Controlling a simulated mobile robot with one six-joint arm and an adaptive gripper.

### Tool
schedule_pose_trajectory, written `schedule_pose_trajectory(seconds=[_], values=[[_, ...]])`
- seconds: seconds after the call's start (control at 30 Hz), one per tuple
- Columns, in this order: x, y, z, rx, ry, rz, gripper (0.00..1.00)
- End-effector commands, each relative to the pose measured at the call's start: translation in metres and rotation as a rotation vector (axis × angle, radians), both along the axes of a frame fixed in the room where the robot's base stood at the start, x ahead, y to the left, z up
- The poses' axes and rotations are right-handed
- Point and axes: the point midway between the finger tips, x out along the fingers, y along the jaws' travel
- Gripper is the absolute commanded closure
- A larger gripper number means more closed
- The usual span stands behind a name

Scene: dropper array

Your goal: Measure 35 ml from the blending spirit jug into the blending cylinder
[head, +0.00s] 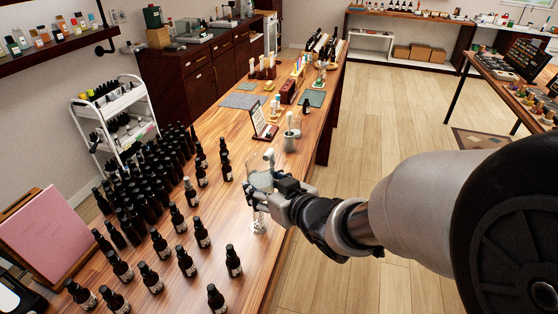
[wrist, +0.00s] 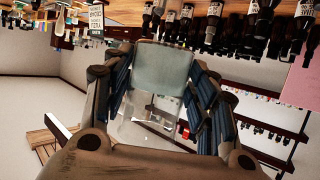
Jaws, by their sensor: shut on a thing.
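My gripper (head: 268,192) is shut on a clear glass jug, which I take to be the blending spirit jug (wrist: 160,72), and holds it above the table. The wrist picture is upside down; in it the jug sits between both blue-padded fingers (wrist: 160,100), with pale greenish liquid in its lower part and clear glass above. In the head view the jug (head: 261,174) is partly hidden by my gripper. A small clear upright vessel (head: 260,223) stands on the table just below my gripper, probably the blending cylinder; its markings and level are too small to read.
Many dark bottles (head: 185,262) stand on the wooden table to the left of and in front of my gripper. A grey beaker (head: 290,140) and a printed card stand (head: 264,124) are behind it. The table's right edge (head: 290,245) is close.

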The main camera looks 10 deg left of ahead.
Motion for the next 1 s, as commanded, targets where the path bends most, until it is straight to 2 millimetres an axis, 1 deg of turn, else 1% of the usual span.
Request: schedule_pose_trajectory(seconds=[0.27,0.6,1.0], values=[[-0.003,-0.003,0.003,-0.052,0.052,0.001,0.78],[-0.007,-0.007,-0.005,-0.126,0.125,0.0,0.78],[-0.008,-0.008,-0.009,-0.139,0.137,0.0,0.78]])
